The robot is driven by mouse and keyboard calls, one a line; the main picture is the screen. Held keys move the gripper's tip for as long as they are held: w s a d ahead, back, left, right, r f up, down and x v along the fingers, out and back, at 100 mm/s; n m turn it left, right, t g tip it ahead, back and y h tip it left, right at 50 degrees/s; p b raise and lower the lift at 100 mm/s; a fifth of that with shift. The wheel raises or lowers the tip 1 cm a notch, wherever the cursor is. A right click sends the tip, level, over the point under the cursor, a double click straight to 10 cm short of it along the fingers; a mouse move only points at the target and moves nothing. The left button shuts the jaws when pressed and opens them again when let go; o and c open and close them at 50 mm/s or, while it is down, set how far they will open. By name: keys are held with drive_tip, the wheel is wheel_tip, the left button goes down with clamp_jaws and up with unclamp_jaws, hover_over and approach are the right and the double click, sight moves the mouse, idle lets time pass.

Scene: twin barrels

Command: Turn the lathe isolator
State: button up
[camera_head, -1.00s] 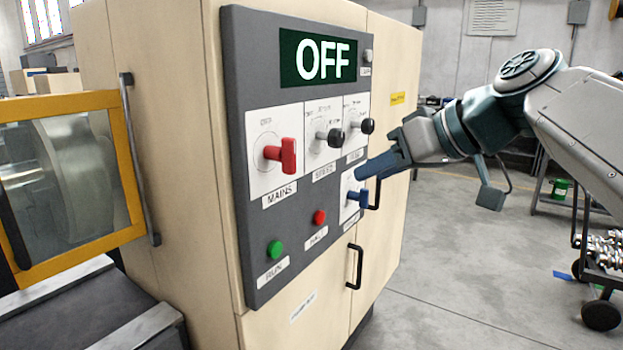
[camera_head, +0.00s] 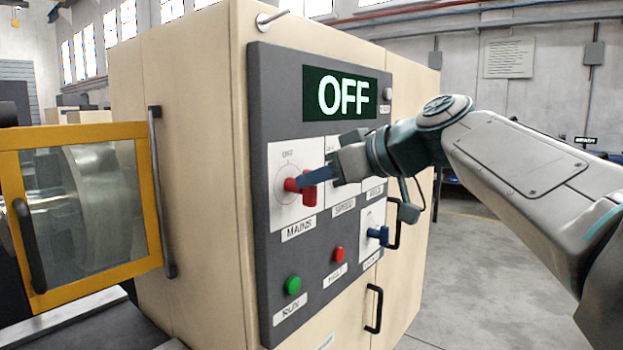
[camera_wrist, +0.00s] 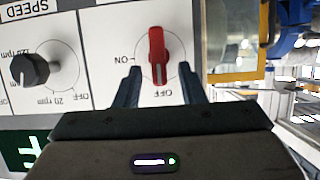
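The red MAINS handle (camera_head: 308,188) sits on a white plate on the grey panel. In the wrist view the red handle (camera_wrist: 157,45) stands upright in the picture, its white mark at the lower end towards the word OFF. The word ON is to its left. The display (camera_head: 340,94) reads OFF. My gripper (camera_head: 312,177) is at the red handle, partly covering it in the head view. In the wrist view my gripper (camera_wrist: 159,70) is open, one finger on each side of the handle's lower part, with gaps visible.
A black SPEED knob (camera_wrist: 29,70) is beside the red handle. A blue handle (camera_head: 378,235), a red button (camera_head: 338,254) and a green RUN button (camera_head: 293,285) are lower on the panel. A yellow-framed guard door (camera_head: 80,205) stands to the left.

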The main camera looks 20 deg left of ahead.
drive_tip(key=shift+x, duration=1.2)
